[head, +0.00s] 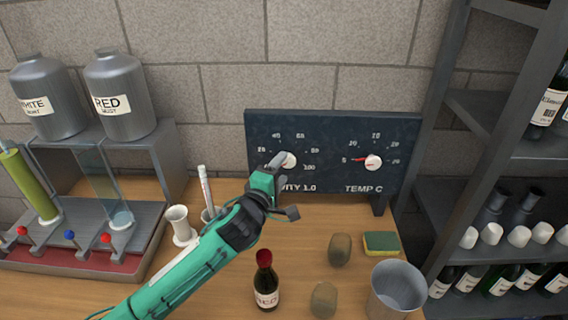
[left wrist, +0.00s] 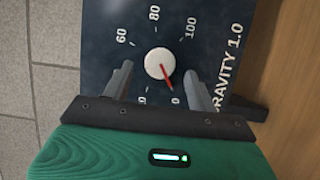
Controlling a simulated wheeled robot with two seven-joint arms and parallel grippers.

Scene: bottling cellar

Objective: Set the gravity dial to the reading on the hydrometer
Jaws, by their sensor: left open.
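The gravity dial's white knob (head: 287,160) is on the left half of a dark panel (head: 333,128). In the left wrist view, the knob (left wrist: 158,62) has a red pointer directed at the 0 mark. My left gripper (head: 274,166) is in front of this dial, open, its two fingers (left wrist: 160,86) on either side just short of the knob. It partly covers the dial's lower left in the head view. A white stem with red marks (head: 205,187), apparently the hydrometer, stands in a pale jar (head: 209,216). Its reading is too small to make out. My right gripper is not in view.
The TEMP C knob (head: 373,162) is right of the gravity dial. A white cup (head: 181,226), wine bottle (head: 266,284), sponge (head: 381,244) and metal beaker (head: 396,290) stand on the wooden bench. Two must tanks (head: 119,98) are at left, a bottle rack (head: 460,120) at right.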

